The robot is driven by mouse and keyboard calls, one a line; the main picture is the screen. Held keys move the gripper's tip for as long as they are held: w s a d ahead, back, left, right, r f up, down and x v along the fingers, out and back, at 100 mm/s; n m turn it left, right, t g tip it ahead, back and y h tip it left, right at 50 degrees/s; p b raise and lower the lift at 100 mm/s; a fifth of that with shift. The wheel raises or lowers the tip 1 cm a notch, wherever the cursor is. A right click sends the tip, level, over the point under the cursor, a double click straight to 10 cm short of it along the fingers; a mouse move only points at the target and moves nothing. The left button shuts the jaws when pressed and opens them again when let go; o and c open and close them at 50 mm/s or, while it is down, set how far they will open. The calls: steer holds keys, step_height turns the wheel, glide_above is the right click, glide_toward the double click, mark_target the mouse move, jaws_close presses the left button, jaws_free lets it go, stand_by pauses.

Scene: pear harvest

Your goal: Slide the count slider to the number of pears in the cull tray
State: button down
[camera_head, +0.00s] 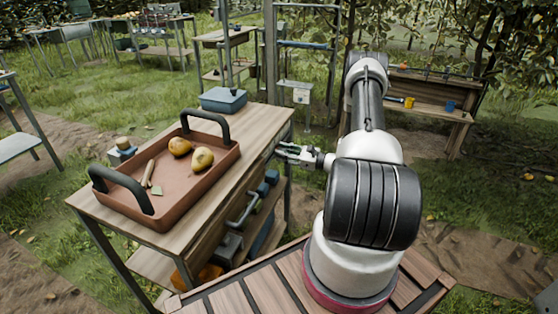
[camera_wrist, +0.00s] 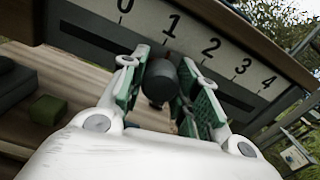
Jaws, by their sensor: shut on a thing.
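The cull tray (camera_head: 222,176) is a terracotta tray with two dark handles on the wooden table. Two yellow pears show in it, one farther back (camera_head: 179,147) and one nearer (camera_head: 202,159). The count slider's dark round knob (camera_wrist: 160,82) sticks out from a slot below a white scale (camera_wrist: 190,38) marked 0 to 4 on the table's side. The knob sits at about the 1; its exact position is hard to read. My gripper (camera_wrist: 163,90) is shut on the knob, with green finger pads on either side. In the head view my gripper (camera_head: 285,151) is at the table's right side.
A stick (camera_head: 148,174) and a small leaf-like piece (camera_head: 157,191) also lie in the tray. A blue-grey box (camera_head: 222,99) stands at the table's back corner. Shelves under the table hold several items. A bench (camera_head: 430,104) with cups stands behind my arm.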

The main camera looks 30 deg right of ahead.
steer(key=w+d, duration=0.2)
steer(key=d, duration=0.1)
steer(key=shift+w+d, duration=0.15)
steer(key=shift+w, duration=0.15)
steer(key=c, duration=1.1)
jaws_free()
steer(key=shift+o, duration=0.2)
steer(key=shift+s, duration=0.1)
steer(key=v, duration=1.2)
